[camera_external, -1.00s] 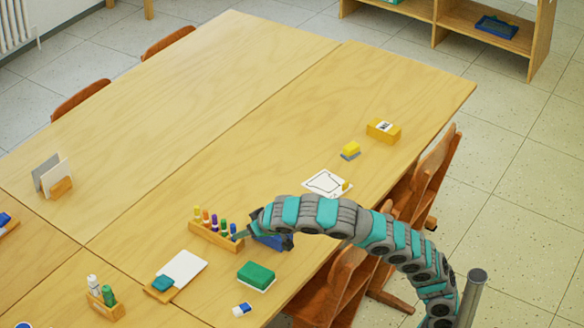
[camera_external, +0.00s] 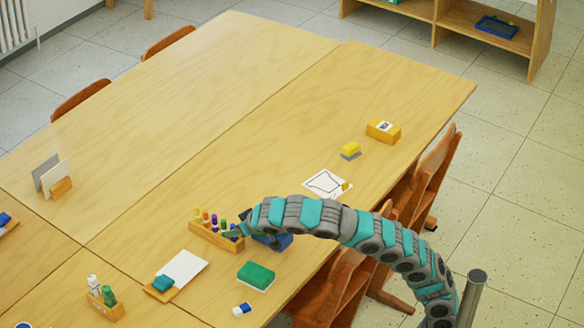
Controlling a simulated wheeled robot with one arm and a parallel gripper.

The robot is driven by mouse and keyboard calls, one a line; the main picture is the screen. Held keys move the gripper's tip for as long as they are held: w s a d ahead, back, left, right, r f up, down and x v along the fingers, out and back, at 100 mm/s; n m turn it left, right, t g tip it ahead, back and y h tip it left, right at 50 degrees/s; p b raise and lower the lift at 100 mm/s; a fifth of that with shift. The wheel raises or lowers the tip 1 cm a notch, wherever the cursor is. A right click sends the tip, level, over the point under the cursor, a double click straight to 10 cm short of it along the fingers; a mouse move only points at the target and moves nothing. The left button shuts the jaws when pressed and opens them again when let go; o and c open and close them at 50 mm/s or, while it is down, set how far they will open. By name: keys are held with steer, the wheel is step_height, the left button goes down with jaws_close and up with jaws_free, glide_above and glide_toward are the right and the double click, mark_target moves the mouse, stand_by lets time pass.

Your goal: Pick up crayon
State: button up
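I cannot tell for certain which is the crayon of the task. My gripper (camera_external: 235,233) is at the right end of the holder, close to the green and blue sticks there. Its fingers are small and dark, and overlap these sticks in the picture. I cannot tell whether it touches or grips one.
A blue block (camera_external: 277,241) lies under my arm. A green sponge-like block (camera_external: 256,275), a blue-and-white eraser (camera_external: 242,309) and a white pad (camera_external: 182,268) lie nearer.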

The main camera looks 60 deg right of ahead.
jaws_close()
steer(key=shift+r, duration=0.1)
stand_by(0.4)
steer(key=shift+r+p, duration=0.6)
steer(key=shift+r, duration=1.85)
step_height(320, 180, up, 5)
steer(key=p, duration=0.4)
glide_above(236, 241)
steer(key=shift+s, duration=0.2)
